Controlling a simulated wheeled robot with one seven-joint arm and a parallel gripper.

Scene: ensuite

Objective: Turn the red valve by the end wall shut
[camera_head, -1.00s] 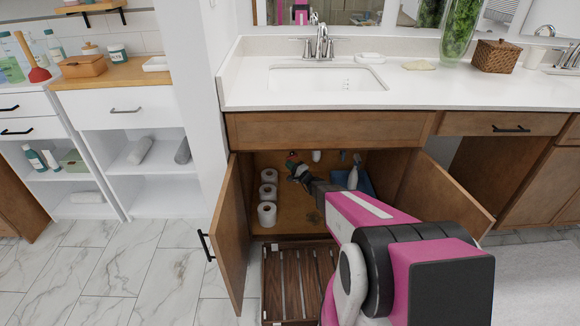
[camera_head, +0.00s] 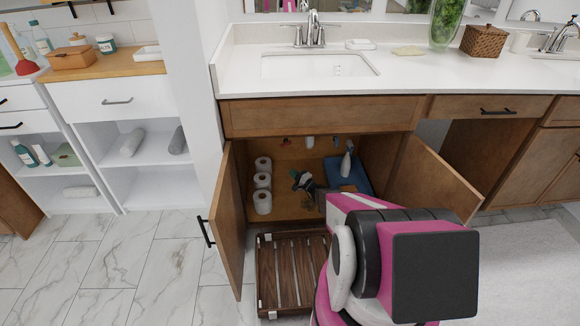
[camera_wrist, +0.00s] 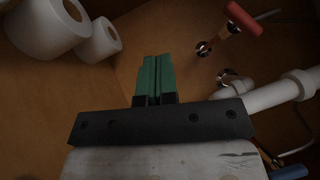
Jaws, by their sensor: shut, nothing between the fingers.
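The red valve (camera_wrist: 243,19) shows at the upper right of the wrist view. Its bar handle sits on the end of a short copper stub with a chrome fitting at the cabinet wall. In the head view the red valve (camera_head: 285,141) is a tiny spot high inside the open cabinet, left of the white drain pipe. My gripper (camera_wrist: 155,62), with green fingers, is shut and empty, apart from the valve, which lies to its upper right in the wrist view. In the head view my gripper (camera_head: 298,176) is inside the cabinet, below the valve.
Toilet rolls (camera_head: 262,182) stand at the cabinet's left. A blue bin (camera_head: 345,172) with a spray bottle is at the right. A white drain pipe (camera_wrist: 275,95) and a blue valve (camera_wrist: 290,172) are right of my gripper. The open doors (camera_head: 227,222) flank the opening; a slatted wooden rack (camera_head: 292,270) lies in front.

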